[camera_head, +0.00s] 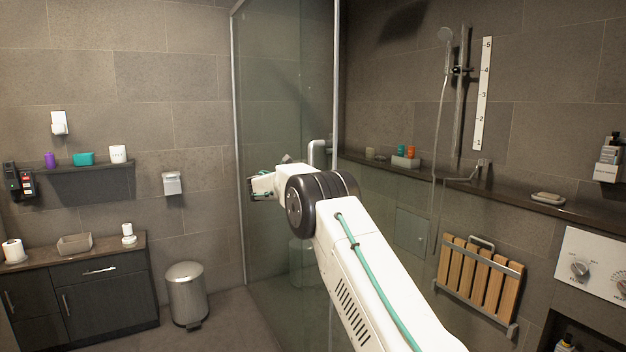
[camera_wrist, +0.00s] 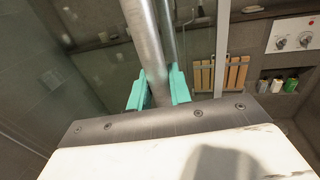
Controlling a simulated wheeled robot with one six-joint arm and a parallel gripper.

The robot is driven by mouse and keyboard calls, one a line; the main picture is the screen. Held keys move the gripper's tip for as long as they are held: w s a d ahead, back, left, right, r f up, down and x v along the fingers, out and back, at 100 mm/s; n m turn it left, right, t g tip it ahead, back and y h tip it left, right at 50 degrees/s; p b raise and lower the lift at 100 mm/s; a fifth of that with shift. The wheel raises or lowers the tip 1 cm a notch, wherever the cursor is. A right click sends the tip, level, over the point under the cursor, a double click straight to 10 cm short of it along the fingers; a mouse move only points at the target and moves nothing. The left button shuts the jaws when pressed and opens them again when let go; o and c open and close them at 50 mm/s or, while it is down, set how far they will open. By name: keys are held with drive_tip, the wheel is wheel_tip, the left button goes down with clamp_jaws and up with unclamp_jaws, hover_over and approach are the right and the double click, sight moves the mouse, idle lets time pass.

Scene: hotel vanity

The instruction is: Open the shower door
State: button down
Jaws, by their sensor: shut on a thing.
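The glass shower door (camera_head: 285,120) stands in the middle of the head view, with a metal frame along its edges. A metal bar handle (camera_head: 317,153) shows just behind my arm. In the wrist view the handle (camera_wrist: 143,40) is a thick silver bar running between the teal fingers of my gripper (camera_wrist: 158,92). The fingers are shut on the bar. In the head view my gripper (camera_head: 262,186) is partly hidden by my wrist, and its contact with the handle is hidden there.
A folding wooden seat (camera_head: 480,280) and a hand shower (camera_head: 446,60) are on the right wall. A bin (camera_head: 186,293) stands on the floor at left, beside a dark cabinet (camera_head: 105,300). Ledges with small items line both walls. The floor between bin and glass is clear.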

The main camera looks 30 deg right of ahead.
drive_tip(key=c, duration=1.7)
unclamp_jaws()
drive_tip(key=shift+w+a, duration=0.1)
drive_tip(key=shift+a, duration=0.25)
drive_tip(key=o, duration=0.4)
drive_tip(key=shift+a, duration=0.25)
drive_tip(key=shift+c, duration=0.2)
drive_tip(key=s+a, duration=0.1)
drive_tip(key=a, duration=0.6)
drive_tip(key=shift+s, duration=0.15)
